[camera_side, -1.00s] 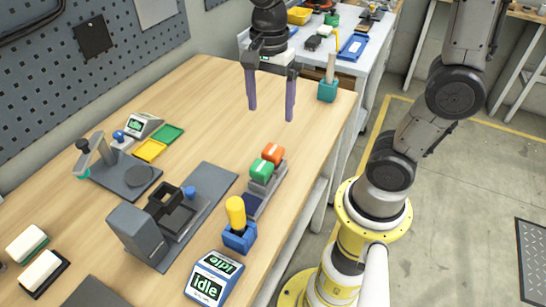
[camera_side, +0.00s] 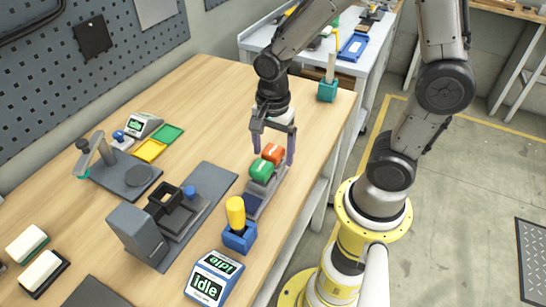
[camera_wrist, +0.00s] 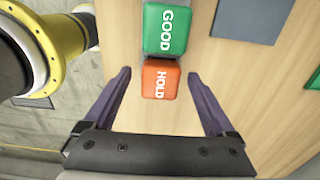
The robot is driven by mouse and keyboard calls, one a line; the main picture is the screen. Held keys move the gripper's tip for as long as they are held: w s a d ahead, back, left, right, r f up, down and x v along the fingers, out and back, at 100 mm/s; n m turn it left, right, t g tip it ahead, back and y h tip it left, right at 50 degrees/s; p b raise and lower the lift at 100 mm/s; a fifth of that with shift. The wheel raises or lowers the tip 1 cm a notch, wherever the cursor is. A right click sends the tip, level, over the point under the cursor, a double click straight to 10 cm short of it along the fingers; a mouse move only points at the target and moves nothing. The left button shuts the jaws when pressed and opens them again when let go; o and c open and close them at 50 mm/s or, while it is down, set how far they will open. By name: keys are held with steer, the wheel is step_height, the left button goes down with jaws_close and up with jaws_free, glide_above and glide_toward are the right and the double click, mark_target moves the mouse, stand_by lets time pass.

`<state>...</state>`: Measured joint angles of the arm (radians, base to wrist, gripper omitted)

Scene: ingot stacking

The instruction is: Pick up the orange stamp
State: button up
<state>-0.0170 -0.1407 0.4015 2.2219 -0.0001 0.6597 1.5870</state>
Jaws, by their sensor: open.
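The orange stamp (camera_side: 273,153) stands in a grey holder (camera_side: 268,186) near the table's right edge, beside the green stamp (camera_side: 262,169). In the wrist view the orange stamp (camera_wrist: 160,79) reads HOLD and the green stamp (camera_wrist: 166,28) above it reads GOOD. My gripper (camera_side: 273,158) is open, with its purple fingers pointing down around the orange stamp's area in the side view. In the wrist view my gripper (camera_wrist: 159,82) has one finger on each side of the orange stamp, with clear gaps. The fingers are apart from it.
A blue holder (camera_side: 240,238) with a yellow-handled tool (camera_side: 236,211) stands just in front of the stamp holder. A dark press-like fixture (camera_side: 150,232) is to the left. An idle display (camera_side: 212,278) is at the front. The table behind the stamps is clear.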

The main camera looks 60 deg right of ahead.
jaws_close()
stand_by(0.5)
steer(key=shift+r, duration=0.1)
